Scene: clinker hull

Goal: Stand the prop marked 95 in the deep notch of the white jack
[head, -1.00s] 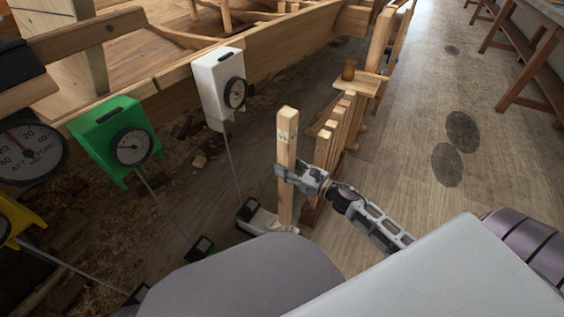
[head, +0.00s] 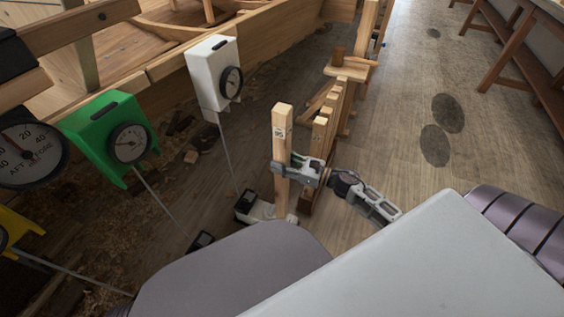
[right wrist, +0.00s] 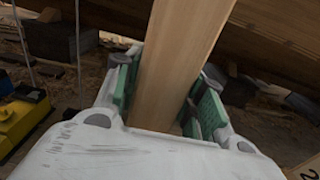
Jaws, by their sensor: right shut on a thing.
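The prop marked 95 (head: 281,150) is a pale square wooden post, held nearly upright. My right gripper (head: 283,168) is shut around its middle, and its green pads flank the prop (right wrist: 172,75) in the right wrist view. The white jack (head: 256,208) is low on the floor at the prop's foot, with a black part at its left end. The prop's lower end overlaps the jack's right part in the head view. I cannot tell whether it is in a notch, and the notches are not clear. My left gripper is not in view.
A rack of wooden props (head: 322,135) stands just right of the held prop. A white dial gauge (head: 208,72) and a green one (head: 95,132) hang by the hull at left, with thin rods below. Floor at right (head: 400,150) is clear.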

